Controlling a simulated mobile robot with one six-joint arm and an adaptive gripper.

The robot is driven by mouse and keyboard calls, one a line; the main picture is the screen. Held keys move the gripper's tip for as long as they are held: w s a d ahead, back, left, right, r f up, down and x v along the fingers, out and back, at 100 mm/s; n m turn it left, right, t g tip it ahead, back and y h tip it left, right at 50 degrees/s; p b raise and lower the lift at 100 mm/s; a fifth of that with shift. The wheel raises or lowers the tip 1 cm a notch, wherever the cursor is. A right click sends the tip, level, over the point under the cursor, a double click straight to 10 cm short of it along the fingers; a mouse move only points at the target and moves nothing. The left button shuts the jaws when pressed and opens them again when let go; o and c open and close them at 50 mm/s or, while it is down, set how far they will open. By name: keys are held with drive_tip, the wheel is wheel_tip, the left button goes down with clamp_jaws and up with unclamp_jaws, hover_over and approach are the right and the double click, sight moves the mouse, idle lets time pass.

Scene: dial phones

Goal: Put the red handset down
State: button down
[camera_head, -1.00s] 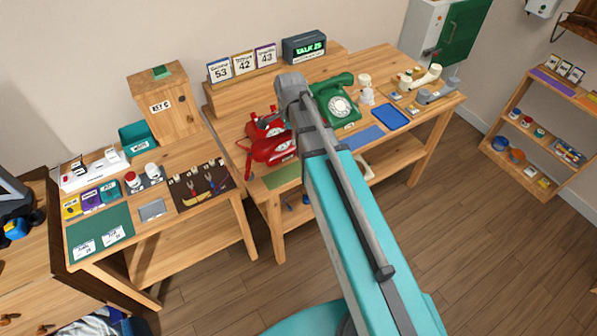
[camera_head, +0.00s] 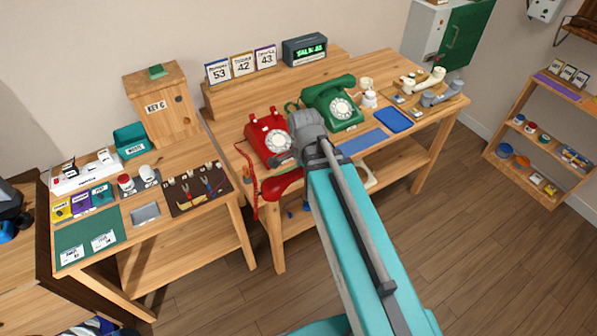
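The red phone (camera_head: 270,138) stands on the middle table with its white dial showing and its cradle empty. The red handset (camera_head: 282,185) is in front of it, by the table's front edge. Its right end is hidden behind my arm. I cannot tell whether it is held above the table or rests on it. The red cord (camera_head: 253,190) loops down past the table's left front corner. My gripper is hidden behind my own arm, so its fingers and any hold on the handset do not show.
The green phone (camera_head: 332,103) stands right of the red one, with its handset on top. A blue mat (camera_head: 362,142) and blue tray (camera_head: 394,120) lie further right. The left table (camera_head: 205,219) holds tools, cards and jars.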

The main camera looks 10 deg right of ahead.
drive_tip(key=w+f+b, duration=0.2)
drive_tip(key=w, duration=0.2)
drive_tip(key=w+f+b, duration=0.3)
drive_tip(key=w, duration=0.1)
drive_tip(key=w+d+f+b, duration=0.1)
drive_tip(key=w+f+b, duration=0.2)
drive_tip(key=w, duration=0.1)
drive_tip(key=shift+w+f, duration=0.2)
drive_tip(key=shift+w+d+f+b, duration=0.1)
drive_tip(key=shift+w+f+b, duration=0.25)
drive_tip(key=shift+b, duration=0.1)
drive_tip(key=shift+w+f, duration=0.1)
drive_tip(key=shift+w+f+b, duration=0.35)
drive_tip(key=shift+f+b, duration=0.1)
drive_tip(key=shift+b, duration=0.15)
wheel_tip(320, 180, down, 3)
drive_tip(key=b, duration=0.3)
drive_tip(key=shift+f, duration=0.1)
drive_tip(key=shift+c, duration=1.5)
unclamp_jaws()
drive_tip(key=shift+r, duration=0.2)
